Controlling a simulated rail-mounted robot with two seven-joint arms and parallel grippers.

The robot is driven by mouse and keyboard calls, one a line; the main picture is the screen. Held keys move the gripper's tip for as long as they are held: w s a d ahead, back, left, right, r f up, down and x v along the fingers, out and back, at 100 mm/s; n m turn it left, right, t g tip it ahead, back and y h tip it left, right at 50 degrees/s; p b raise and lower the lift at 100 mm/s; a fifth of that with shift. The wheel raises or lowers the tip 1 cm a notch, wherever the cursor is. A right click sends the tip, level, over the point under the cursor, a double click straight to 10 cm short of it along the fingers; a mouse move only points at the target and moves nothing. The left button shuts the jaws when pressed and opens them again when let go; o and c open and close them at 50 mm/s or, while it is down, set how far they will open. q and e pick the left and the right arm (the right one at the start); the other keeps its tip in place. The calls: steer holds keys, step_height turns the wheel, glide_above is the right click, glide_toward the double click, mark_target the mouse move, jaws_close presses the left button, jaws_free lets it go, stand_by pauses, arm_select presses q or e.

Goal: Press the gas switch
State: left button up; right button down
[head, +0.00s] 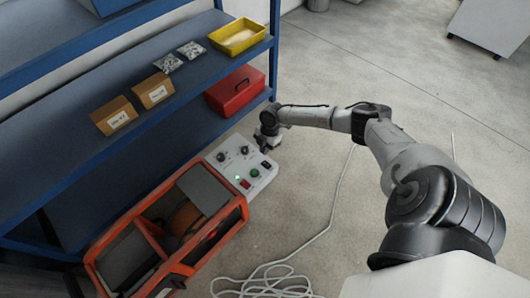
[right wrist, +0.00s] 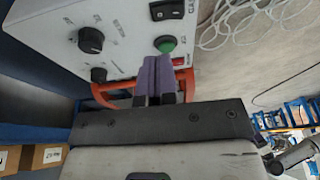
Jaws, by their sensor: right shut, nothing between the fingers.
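The white control panel (head: 240,168) sits at the near-shelf end of the orange machine (head: 170,235). It also fills the top of the right wrist view (right wrist: 120,35). The gas switch (right wrist: 167,10) is a black rocker beside partly cut-off lettering starting "GA". In the head view it is the small black switch (head: 266,164) at the panel's right. My right gripper (head: 268,147) is just past the panel's far right edge in the head view. In the right wrist view its purple fingertips (right wrist: 154,68) are together and empty, below the green button. Contact with the panel cannot be told. My left gripper is out of view.
A green button (right wrist: 165,44), a red switch (right wrist: 193,61) and black knobs (right wrist: 91,40) share the panel. A blue shelf (head: 150,110) with a red box (head: 235,92) stands close by. A white cable (head: 322,225) lies on the otherwise open floor.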

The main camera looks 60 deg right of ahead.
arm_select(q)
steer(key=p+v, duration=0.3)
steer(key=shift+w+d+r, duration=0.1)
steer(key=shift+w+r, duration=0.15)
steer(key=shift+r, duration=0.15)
arm_select(e)
steer(key=v, duration=0.7)
steer(key=shift+s+r, duration=0.25)
steer(key=shift+r, duration=0.05)
steer(key=shift+d, duration=0.15)
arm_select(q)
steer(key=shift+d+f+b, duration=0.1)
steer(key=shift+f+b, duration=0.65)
arm_select(e)
steer(key=a+g+h, duration=0.1)
steer(key=a+h, duration=0.2)
steer(key=shift+a+g, duration=0.25)
steer(key=shift+g, duration=0.15)
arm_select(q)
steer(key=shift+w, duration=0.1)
arm_select(e)
steer(key=shift+f, duration=0.1)
